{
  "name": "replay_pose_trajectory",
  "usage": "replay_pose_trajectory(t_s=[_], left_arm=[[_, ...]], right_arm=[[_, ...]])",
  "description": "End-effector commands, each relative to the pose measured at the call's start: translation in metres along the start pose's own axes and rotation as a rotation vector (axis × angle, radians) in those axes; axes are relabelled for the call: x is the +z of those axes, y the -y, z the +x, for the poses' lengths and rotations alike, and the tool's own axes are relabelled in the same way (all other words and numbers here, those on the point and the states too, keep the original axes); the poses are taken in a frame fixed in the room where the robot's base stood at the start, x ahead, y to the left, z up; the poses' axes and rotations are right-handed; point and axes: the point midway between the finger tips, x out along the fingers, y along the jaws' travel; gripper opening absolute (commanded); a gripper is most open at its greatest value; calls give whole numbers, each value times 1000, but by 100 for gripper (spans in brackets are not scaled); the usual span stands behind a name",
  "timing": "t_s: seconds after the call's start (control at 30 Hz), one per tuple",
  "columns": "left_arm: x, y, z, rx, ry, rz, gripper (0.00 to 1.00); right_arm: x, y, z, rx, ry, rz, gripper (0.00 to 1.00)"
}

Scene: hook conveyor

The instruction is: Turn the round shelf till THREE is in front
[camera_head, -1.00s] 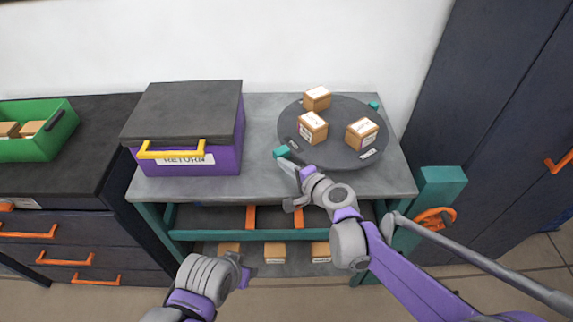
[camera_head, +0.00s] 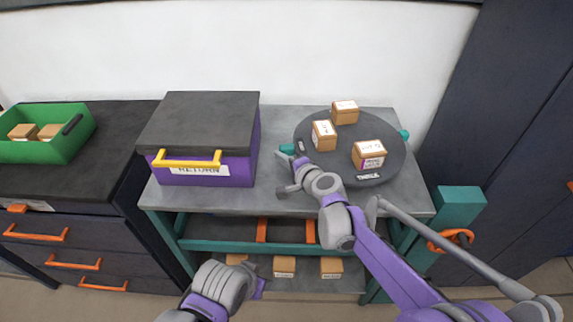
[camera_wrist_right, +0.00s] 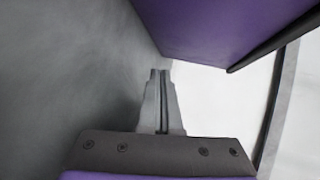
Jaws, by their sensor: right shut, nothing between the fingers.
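The round shelf (camera_head: 335,171) is a dark grey disc on the right part of the grey table. It carries three labelled boxes: one at the back (camera_head: 345,112), one at the left (camera_head: 324,135) and one at the front right (camera_head: 369,155). The lettering is too small to read. A teal knob (camera_head: 287,149) sticks out at its left edge, another (camera_head: 404,134) at its right. My right gripper (camera_head: 297,163) is shut and empty beside the left knob; contact cannot be told. The right wrist view shows its closed fingers (camera_wrist_right: 160,75). Only my left arm shows at the bottom; its fingers are hidden.
A purple box (camera_head: 240,172) labelled RETURN, with a yellow handle, stands left of the disc. A green bin (camera_head: 75,146) sits on the drawer cabinet at the far left. A teal post (camera_head: 459,208) stands at the table's right front, and a dark cabinet beyond it.

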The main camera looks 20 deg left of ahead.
Motion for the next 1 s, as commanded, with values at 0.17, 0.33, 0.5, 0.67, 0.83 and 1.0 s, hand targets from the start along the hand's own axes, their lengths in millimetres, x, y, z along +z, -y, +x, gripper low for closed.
replay_pose_trajectory(t_s=[0.17,0.33,0.5,0.67,0.83,1.0], left_arm=[[0,0,0,0,0,0,50],[0,0,-1,0,0,0,50],[0,0,-1,0,0,0,50],[-1,0,-1,0,0,0,50],[-1,0,-1,0,0,0,50],[-1,0,-1,0,0,0,50]], right_arm=[[-4,5,16,0,0,-1,0],[-8,8,26,0,-1,-1,0],[-11,10,33,0,-1,0,0],[-12,11,36,0,-1,0,0],[-13,12,37,0,-1,0,0],[-13,12,37,0,-1,0,0]])
